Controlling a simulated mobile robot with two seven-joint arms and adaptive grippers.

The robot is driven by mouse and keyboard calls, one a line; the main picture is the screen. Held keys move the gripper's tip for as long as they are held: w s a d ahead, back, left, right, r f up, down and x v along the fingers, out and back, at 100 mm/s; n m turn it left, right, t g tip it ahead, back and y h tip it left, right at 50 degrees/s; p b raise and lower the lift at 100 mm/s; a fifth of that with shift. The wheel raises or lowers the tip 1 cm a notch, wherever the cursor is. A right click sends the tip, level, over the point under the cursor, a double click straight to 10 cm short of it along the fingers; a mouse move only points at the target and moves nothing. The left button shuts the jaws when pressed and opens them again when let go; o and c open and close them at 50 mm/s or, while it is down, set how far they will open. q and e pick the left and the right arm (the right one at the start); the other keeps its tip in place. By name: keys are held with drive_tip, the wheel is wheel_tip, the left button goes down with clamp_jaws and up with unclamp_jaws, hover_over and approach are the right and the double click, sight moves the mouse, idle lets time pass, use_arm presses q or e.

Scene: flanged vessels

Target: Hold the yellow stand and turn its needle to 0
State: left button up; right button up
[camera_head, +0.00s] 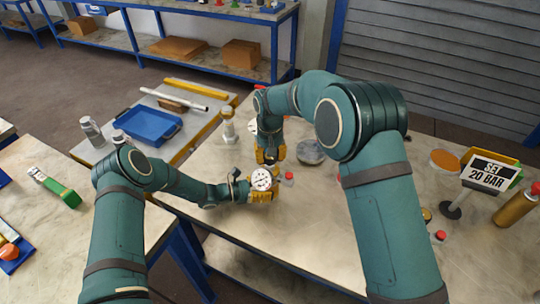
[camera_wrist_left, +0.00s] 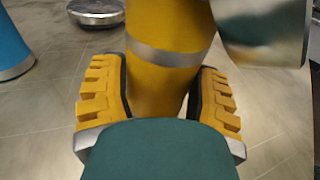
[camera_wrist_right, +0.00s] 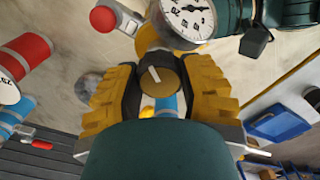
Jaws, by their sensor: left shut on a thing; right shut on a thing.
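The yellow stand shows in the left wrist view as an upright yellow column (camera_wrist_left: 165,85) with a silver band. My left gripper (camera_wrist_left: 162,95) is shut around this column, one finger on each side. Its white dial (camera_head: 262,179) faces up in the head view, and the dial (camera_wrist_right: 188,14) is cut by the top edge in the right wrist view. A dark needle shows there, but its exact reading is unclear. My right gripper (camera_wrist_right: 158,85) is shut on a round knob (camera_wrist_right: 160,80) with a white mark, beside the dial. In the head view my right gripper (camera_head: 268,157) is just behind the dial.
A red-capped part (camera_head: 288,178) sits close to the dial's right. A grey disc (camera_head: 310,152) and a pale vessel (camera_head: 228,127) stand nearby. A "SET 20 BAR" sign (camera_head: 488,174) stands at right. A blue tray (camera_head: 150,125) lies on the left bench.

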drive_tip(key=shift+f, duration=0.1)
idle(0.4)
drive_tip(key=o, duration=1.2)
drive_tip(key=shift+o, duration=0.2)
drive_tip(key=shift+r, duration=0.2)
wheel_tip(320, 180, up, 12)
drive_tip(key=shift+f, duration=0.15)
